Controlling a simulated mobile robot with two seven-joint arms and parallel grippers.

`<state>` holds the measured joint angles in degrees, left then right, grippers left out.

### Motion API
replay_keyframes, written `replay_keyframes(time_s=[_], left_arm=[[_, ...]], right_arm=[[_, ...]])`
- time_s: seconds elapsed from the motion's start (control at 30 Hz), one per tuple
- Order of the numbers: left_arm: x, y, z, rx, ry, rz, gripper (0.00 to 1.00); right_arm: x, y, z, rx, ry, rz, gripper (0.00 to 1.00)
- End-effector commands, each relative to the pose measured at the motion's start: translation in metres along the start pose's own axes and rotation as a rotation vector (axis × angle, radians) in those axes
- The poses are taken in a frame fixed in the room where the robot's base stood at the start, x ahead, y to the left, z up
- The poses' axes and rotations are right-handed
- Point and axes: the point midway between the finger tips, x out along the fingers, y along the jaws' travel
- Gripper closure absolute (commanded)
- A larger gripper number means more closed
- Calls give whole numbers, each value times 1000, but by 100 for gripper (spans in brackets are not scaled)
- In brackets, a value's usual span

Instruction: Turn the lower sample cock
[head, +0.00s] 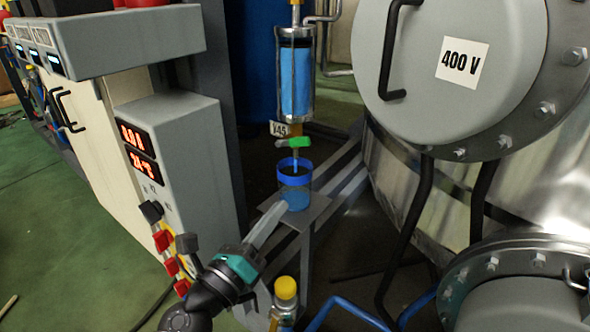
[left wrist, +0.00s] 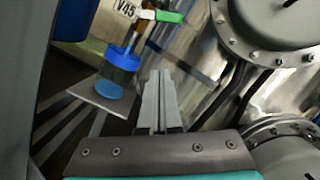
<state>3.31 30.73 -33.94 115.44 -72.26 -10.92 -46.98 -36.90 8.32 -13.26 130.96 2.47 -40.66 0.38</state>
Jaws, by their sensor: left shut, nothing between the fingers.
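The sample cock has a green handle (head: 295,142) below a sight glass (head: 295,75) of blue liquid. The handle lies roughly level and also shows at the top of the left wrist view (left wrist: 168,17). Beneath the cock an open jar with a blue rim (head: 294,179) holds blue liquid; it shows in the left wrist view too (left wrist: 119,69). My left gripper (head: 281,207) is shut and empty, in front of and below the cock, apart from the handle. Its closed fingers (left wrist: 160,76) point toward the jar's right side in the left wrist view. My right gripper is not in view.
The jar stands on a small grey shelf (head: 316,211). A grey control box with red displays (head: 172,160) stands at left. A large steel vessel marked 400 V (head: 430,50) fills the right. A yellow-capped fitting (head: 285,288) and blue pipe are in front.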

Motion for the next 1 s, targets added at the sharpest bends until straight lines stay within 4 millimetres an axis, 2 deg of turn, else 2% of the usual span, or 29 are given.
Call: replay_keyframes(time_s=[0.03,0.2,0.43,0.67,1.0], left_arm=[[-7,0,-6,60,-8,-6,100],[-18,-6,-8,199,-30,-23,100],[-14,-9,-6,233,-37,-27,100],[8,-10,-4,231,-38,-28,100],[62,-12,-3,230,-37,-28,100]], right_arm=[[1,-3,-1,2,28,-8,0],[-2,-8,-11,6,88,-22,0],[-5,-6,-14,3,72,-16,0],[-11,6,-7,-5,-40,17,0],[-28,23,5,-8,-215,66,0]])
